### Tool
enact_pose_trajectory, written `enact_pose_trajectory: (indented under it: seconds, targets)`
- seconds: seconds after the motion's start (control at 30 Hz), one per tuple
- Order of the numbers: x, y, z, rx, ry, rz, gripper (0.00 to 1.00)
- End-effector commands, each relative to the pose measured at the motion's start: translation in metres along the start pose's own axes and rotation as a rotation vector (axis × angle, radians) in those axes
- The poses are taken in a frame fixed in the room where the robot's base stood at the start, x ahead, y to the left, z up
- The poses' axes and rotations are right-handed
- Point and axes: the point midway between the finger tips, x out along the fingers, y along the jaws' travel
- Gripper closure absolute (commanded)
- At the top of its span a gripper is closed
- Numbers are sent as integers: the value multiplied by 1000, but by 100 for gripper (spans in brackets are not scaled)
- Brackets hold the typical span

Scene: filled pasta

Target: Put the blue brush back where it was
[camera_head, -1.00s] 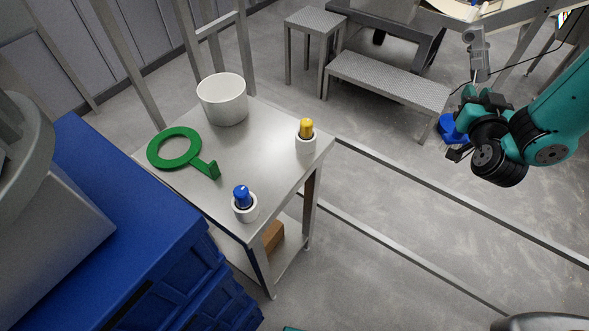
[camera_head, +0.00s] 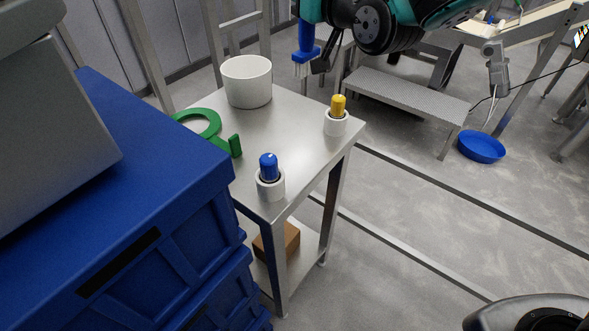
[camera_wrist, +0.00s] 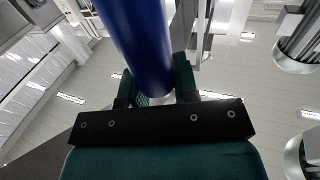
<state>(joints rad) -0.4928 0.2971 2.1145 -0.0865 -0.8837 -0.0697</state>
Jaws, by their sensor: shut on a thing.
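The blue brush (camera_head: 306,42) is upright with its pale bristles pointing down, at the top of the head view. My gripper (camera_head: 312,20) is shut on its handle and holds it above and behind the table. The gripper is partly cut off by the top edge there. In the wrist view the blue handle of the brush (camera_wrist: 138,38) runs between the two fingers of my gripper (camera_wrist: 155,85). A white round pot (camera_head: 247,82) stands open on the metal table, below and left of the brush. The brush is apart from the pot.
The metal table (camera_head: 290,128) also holds a green ring with a handle (camera_head: 236,146), a blue-topped item (camera_head: 268,168) and a yellow-topped item (camera_head: 338,106) in white cups. Blue crates (camera_head: 130,200) stand at the left. A blue bowl (camera_head: 481,147) lies on the floor.

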Motion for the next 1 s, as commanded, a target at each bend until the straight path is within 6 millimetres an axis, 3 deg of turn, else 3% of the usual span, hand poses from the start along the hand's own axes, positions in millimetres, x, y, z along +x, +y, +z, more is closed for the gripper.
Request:
enact_pose_trajectory:
  seconds: [0.03,0.13,0.23,0.7,1.0]
  targets:
    - [-2,-13,-4,2,9,-20,100]
    - [-4,-25,-11,6,4,-40,100]
    - [-5,-28,-1,7,-3,-45,100]
    - [-11,-27,123,8,-3,-42,100]
    - [-12,-27,156,8,-1,-42,100]
